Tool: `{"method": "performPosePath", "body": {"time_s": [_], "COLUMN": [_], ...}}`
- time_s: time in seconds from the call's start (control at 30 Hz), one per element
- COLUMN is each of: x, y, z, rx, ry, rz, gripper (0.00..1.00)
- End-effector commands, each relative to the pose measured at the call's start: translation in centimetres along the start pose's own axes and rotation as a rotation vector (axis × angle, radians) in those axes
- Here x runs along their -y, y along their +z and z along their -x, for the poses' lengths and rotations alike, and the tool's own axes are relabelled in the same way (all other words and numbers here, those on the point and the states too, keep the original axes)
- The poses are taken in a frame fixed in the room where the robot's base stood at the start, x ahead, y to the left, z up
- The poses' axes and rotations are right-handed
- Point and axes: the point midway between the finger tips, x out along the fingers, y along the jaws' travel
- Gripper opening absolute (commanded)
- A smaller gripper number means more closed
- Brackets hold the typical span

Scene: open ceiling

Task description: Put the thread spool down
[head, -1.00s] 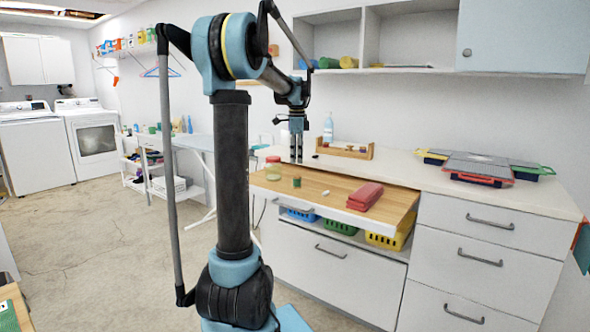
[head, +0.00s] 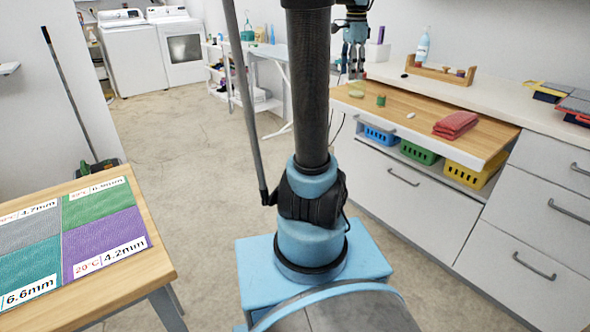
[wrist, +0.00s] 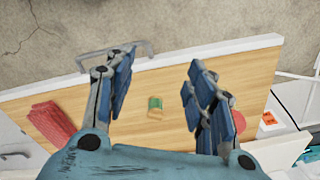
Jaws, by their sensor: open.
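The thread spool (head: 381,100), small and green with pale ends, stands on the wooden pull-out board (head: 455,131). In the wrist view the spool (wrist: 155,107) stands upright on the board, between my two fingers as seen from above and apart from both. My gripper (wrist: 160,70) is open and empty. In the head view my gripper (head: 356,70) hangs above the board's far left end, fingers pointing down, clear of the spool.
A wooden rack (head: 442,73) stands on the counter behind. Coloured baskets sit below. A table with coloured mats (head: 103,240) is at left.

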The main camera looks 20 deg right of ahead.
Motion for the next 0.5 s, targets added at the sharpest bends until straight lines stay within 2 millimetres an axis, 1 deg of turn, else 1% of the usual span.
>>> {"method": "performPosePath", "body": {"time_s": [0.03,0.2,0.3,0.37,0.4,0.5], "x": [-0.9,-4.0,-6.1,-7.5,-8.4,-10.7], "y": [2.2,8.2,11.4,13.2,14.3,16.8], "z": [-0.6,-2.9,-4.5,-5.6,-6.4,-8.4], "rx": [-0.002,-0.012,-0.020,-0.024,-0.027,-0.036], "ry": [-0.007,-0.030,-0.045,-0.052,-0.058,-0.072], "rz": [0.077,0.343,0.500,0.594,0.657,0.813], "gripper": [0.50,0.50,0.50,0.50,0.50,0.50]}}
